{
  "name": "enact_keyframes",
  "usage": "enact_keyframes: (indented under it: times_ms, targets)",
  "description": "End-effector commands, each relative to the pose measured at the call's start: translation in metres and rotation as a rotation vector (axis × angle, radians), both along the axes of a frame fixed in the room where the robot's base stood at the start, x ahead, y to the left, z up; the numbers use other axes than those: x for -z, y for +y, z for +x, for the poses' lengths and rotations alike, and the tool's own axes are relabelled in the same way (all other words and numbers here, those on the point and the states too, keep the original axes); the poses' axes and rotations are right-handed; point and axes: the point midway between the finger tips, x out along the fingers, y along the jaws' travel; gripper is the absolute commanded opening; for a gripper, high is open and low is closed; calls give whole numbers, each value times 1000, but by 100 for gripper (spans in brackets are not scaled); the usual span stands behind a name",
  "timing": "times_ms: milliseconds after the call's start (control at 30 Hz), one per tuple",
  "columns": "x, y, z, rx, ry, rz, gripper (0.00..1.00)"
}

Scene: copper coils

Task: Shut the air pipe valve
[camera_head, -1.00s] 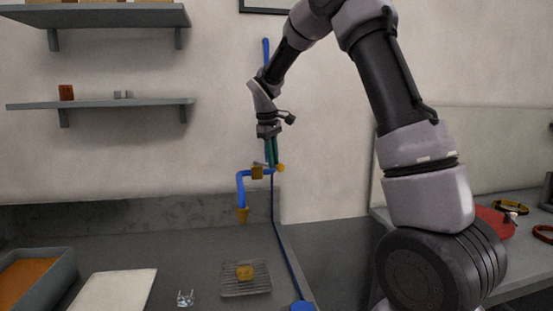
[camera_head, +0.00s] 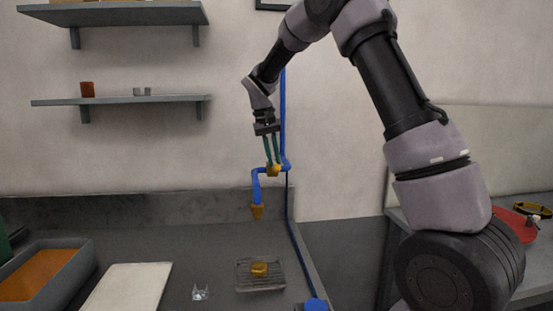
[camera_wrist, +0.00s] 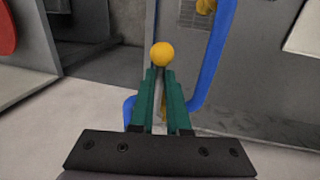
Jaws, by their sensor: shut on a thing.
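The air pipe (camera_head: 283,110) is blue and runs down the wall, then bends out to an orange nozzle (camera_head: 257,212) over the counter. The valve has a yellow ball-ended handle (camera_head: 273,170), which hides most of the valve body behind it. My gripper (camera_head: 272,162) points down at the valve, with its green fingers shut on the handle. In the wrist view the yellow ball (camera_wrist: 161,54) sits just past the fingertips (camera_wrist: 160,75), and a thin grey lever runs back between the fingers. The pipe (camera_wrist: 212,60) passes to their right.
Below the nozzle, a wire rack (camera_head: 262,284) holds a yellow piece (camera_head: 259,268). A small clear object (camera_head: 200,293), a white board (camera_head: 125,290) and a grey tray (camera_head: 85,258) with orange contents lie to the left. Wall shelves (camera_head: 120,100) hang at upper left.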

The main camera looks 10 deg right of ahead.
Motion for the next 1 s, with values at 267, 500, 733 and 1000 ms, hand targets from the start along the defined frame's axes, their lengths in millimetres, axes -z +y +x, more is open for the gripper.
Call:
enact_keyframes:
  times_ms: [267, 500, 733, 1000]
  targets:
    - [-1, 2, 1, 25, -2, 1, 0]
    - [-1, 3, 1, 24, -2, 2, 0]
    - [0, 2, 1, 23, -2, 1, 45]
    - [-4, 3, 1, 23, -2, 1, 45]
